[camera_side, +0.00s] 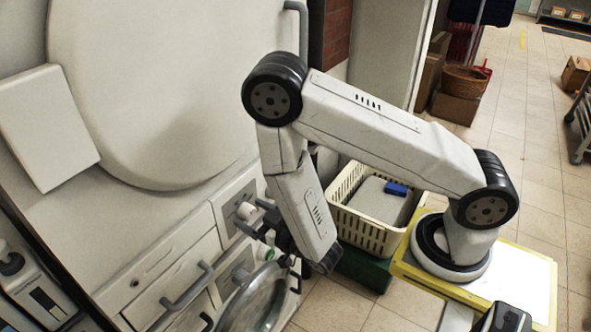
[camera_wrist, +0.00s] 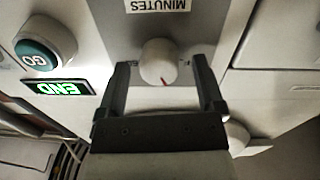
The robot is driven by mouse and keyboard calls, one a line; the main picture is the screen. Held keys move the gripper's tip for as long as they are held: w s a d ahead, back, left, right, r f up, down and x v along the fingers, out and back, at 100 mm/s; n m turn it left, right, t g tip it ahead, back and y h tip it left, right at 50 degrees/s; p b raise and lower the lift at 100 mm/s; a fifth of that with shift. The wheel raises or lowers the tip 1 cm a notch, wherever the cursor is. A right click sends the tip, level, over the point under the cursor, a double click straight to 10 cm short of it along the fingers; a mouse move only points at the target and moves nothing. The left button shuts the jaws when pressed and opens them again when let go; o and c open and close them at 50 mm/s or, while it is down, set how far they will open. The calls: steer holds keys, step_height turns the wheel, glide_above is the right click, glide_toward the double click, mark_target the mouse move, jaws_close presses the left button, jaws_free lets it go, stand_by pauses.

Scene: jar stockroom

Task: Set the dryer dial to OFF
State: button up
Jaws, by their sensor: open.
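The dial (camera_wrist: 158,60) is a pale round knob with a red mark on its rim, pointing toward the bottom of the wrist view. An upside-down label reading MINUTES (camera_wrist: 158,5) is above it. My gripper (camera_wrist: 160,70) is open, one dark finger on each side of the dial; I cannot tell whether either touches it. In the side view my gripper (camera_side: 262,222) is at the machine's control panels, beside a pale knob (camera_side: 246,210). No OFF marking is readable.
A teal GO button (camera_wrist: 36,54) and a green END display (camera_wrist: 58,87) are left of the dial. Another pale knob (camera_wrist: 236,138) is lower right. A round glass door (camera_side: 255,302) and drawer handle (camera_side: 187,286) are nearby. A cream basket (camera_side: 366,233) stands behind my arm.

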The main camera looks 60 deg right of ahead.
steer(key=shift+w, duration=0.15)
steer(key=shift+c, duration=0.3)
jaws_close()
steer(key=shift+n, duration=0.5)
steer(key=n, duration=0.3)
steer(key=shift+f+n, duration=0.1)
steer(key=shift+n, duration=2.5)
